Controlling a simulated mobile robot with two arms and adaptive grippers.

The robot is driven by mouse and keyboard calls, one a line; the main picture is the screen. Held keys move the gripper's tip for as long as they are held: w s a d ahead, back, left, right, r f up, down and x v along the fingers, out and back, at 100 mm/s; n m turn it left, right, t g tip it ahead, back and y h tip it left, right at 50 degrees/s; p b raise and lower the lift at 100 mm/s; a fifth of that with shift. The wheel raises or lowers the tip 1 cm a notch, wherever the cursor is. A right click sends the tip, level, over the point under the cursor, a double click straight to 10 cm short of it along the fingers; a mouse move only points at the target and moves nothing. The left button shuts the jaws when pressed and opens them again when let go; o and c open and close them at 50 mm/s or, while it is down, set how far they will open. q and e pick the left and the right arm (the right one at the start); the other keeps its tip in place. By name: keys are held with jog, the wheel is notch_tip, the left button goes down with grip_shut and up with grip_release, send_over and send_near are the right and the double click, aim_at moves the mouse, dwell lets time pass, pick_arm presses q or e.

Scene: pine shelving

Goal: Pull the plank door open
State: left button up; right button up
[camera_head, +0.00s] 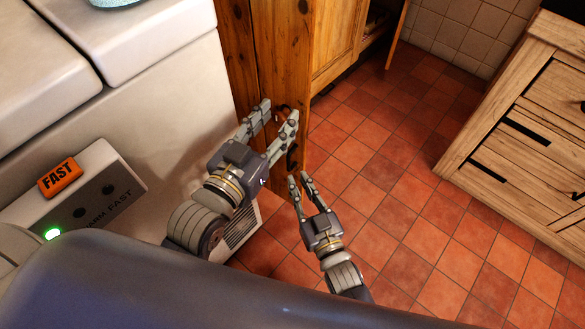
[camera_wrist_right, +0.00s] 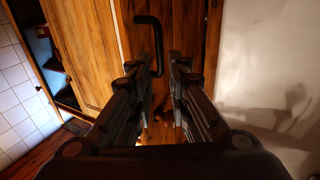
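The plank door (camera_head: 285,55) is the tall, narrow orange-brown wooden front at top centre in the head view. Its dark bar handle (camera_head: 292,158) is partly hidden behind my left gripper's fingers. The handle also shows in the right wrist view (camera_wrist_right: 157,38), ahead of the fingers. My left gripper (camera_head: 278,110) is open at the handle's upper part; I cannot tell whether it touches. My right gripper (camera_head: 298,176) is open and empty, just below the handle's lower end. I cannot tell whether the door is ajar.
A wooden cabinet (camera_head: 335,38) with an open compartment stands right of the plank door. A pale wooden drawer unit (camera_head: 545,110) stands at the right. White furniture (camera_head: 150,75) is at the left. Red tiled floor (camera_head: 390,180) between them is clear.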

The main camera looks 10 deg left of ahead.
jog(key=shift+v, duration=2.2)
